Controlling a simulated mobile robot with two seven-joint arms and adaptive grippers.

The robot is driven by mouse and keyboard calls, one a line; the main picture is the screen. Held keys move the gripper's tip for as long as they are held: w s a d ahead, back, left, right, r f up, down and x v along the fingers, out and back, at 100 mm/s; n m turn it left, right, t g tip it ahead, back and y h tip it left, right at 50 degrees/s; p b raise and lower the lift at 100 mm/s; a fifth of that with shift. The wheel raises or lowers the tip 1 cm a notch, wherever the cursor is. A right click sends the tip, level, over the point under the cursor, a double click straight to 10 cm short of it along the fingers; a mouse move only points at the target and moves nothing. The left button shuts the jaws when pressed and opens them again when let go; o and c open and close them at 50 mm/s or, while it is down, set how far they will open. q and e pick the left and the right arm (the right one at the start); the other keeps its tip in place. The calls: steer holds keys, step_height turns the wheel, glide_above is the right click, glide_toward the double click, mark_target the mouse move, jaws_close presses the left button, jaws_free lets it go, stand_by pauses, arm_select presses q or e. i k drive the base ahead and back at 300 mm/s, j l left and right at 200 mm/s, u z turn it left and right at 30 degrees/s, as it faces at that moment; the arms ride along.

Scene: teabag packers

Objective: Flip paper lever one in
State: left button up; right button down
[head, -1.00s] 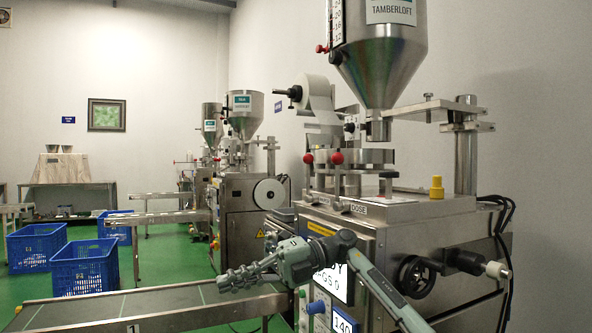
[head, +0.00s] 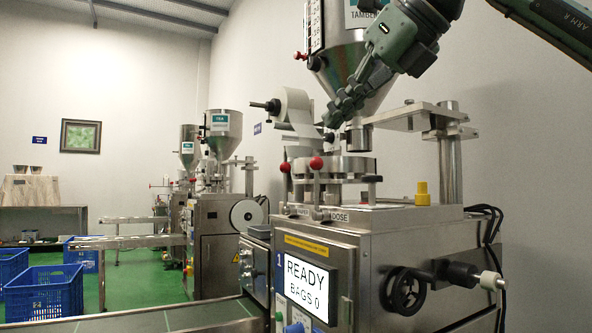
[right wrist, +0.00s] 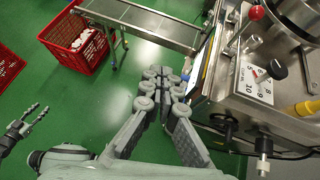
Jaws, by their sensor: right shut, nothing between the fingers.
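The nearest machine (head: 345,250), marked 1, has two upright levers with red ball knobs. The left lever's knob (head: 285,167) stands beside the round drum, above a partly legible label plate (head: 300,212). The other knob (head: 316,162) is just right of it, left of the DOSE label (head: 338,217). A white paper roll (head: 291,103) hangs behind them. My right gripper (head: 333,117) is shut and empty, above and right of the knobs, in front of the funnel. It also shows in the right wrist view (right wrist: 160,74). My left gripper (right wrist: 37,112) appears there with fingers apart.
The screen (head: 306,284) reads READY, BAGS 0. A dial plate (right wrist: 255,82), a yellow knob (head: 422,193) and a bracket post (head: 450,150) crowd the machine top. A conveyor (head: 190,318) runs left. A crate (head: 45,291) stands on the floor.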

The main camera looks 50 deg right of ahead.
mark_target(285, 168)
steer(key=i+l, duration=0.2)
steer(key=l, duration=0.15)
steer(key=i+l, duration=0.2)
steer(key=l, duration=0.15)
steer(key=i+l, duration=0.45)
steer(key=l, duration=0.25)
